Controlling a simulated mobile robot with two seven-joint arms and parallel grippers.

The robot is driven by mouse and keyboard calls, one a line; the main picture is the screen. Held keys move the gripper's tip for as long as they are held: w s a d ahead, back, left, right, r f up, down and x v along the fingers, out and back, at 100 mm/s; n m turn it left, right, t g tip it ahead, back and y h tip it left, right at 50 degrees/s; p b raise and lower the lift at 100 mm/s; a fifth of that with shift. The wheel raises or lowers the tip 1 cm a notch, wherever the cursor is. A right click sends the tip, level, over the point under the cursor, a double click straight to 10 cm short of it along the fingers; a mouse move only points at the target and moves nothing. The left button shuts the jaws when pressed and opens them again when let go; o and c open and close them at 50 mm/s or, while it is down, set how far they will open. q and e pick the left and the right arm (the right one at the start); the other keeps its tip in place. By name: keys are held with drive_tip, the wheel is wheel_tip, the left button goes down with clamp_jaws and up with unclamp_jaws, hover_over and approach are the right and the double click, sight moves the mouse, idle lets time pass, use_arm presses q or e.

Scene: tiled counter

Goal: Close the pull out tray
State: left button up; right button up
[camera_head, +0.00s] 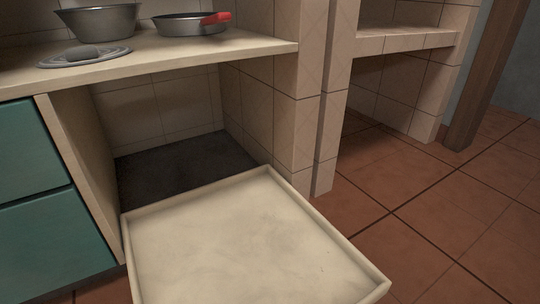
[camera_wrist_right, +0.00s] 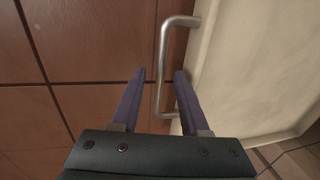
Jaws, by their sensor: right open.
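The pull-out tray (camera_head: 245,240) is a shallow cream tray with a raised rim. In the head view it sticks far out of the open niche under the counter and is empty. In the right wrist view its cream surface (camera_wrist_right: 262,70) fills the right side, with a silver bar handle (camera_wrist_right: 163,65) at its edge. My right gripper (camera_wrist_right: 158,76) is open, with its two purple fingers on either side of the handle's bar; contact cannot be told. My left gripper is in neither view.
The niche floor (camera_head: 175,165) behind the tray is dark and bare. Teal drawers (camera_head: 50,190) stand at the left and a tiled pillar (camera_head: 297,110) at the right. A pot (camera_head: 100,22), lid (camera_head: 85,56) and red-handled pan (camera_head: 185,26) sit on the counter. The tiled floor (camera_head: 440,200) at right is clear.

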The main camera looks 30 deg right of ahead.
clamp_jaws()
idle(1.4)
